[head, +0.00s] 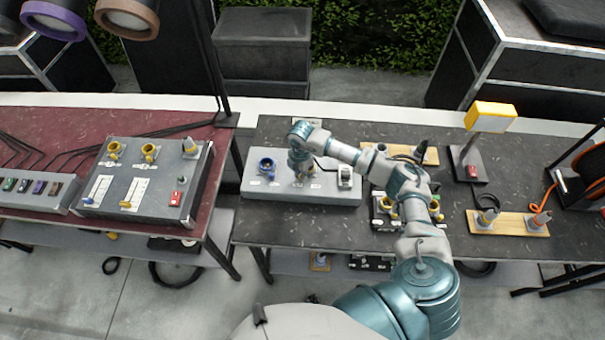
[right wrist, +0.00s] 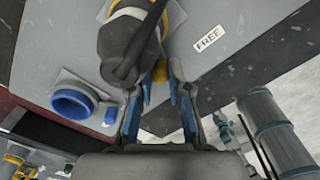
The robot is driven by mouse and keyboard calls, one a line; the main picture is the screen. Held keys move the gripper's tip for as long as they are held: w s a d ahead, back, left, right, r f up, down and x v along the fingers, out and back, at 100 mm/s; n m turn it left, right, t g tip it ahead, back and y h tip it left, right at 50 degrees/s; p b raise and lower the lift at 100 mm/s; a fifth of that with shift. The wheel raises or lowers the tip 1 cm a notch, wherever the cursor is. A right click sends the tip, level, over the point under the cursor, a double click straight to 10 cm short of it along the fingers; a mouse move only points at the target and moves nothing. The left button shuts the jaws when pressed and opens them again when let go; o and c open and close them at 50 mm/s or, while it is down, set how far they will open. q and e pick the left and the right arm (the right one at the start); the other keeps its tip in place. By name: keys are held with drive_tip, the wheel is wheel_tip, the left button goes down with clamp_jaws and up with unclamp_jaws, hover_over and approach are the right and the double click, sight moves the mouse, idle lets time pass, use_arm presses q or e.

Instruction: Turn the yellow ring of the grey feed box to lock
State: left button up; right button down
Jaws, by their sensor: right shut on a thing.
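The grey feed box (head: 262,193) stands on the dark table in the middle of the head view; its top also shows in the right wrist view (right wrist: 50,30). My right gripper (head: 300,176) reaches down onto the box. In the right wrist view, a dark grey plug (right wrist: 118,42) sits at the yellow ring (right wrist: 177,14). The fingers of my right gripper (right wrist: 160,82) are shut on a yellow lug (right wrist: 160,66) at the ring's side. The gripper hides the ring in the head view. My left gripper is not in view.
A blue socket (head: 266,165) is left of my gripper on the box. A label reading FREE (right wrist: 209,39) lies near the ring. A larger grey panel (head: 150,180) stands on the red table. A yellow lamp (head: 491,116) stands right.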

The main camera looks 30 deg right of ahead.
idle(0.4)
drive_tip(key=c, duration=1.1)
unclamp_jaws()
drive_tip(key=shift+w, duration=0.15)
drive_tip(key=shift+r, duration=0.15)
wheel_tip(320, 180, up, 12)
drive_tip(key=shift+f, duration=0.25)
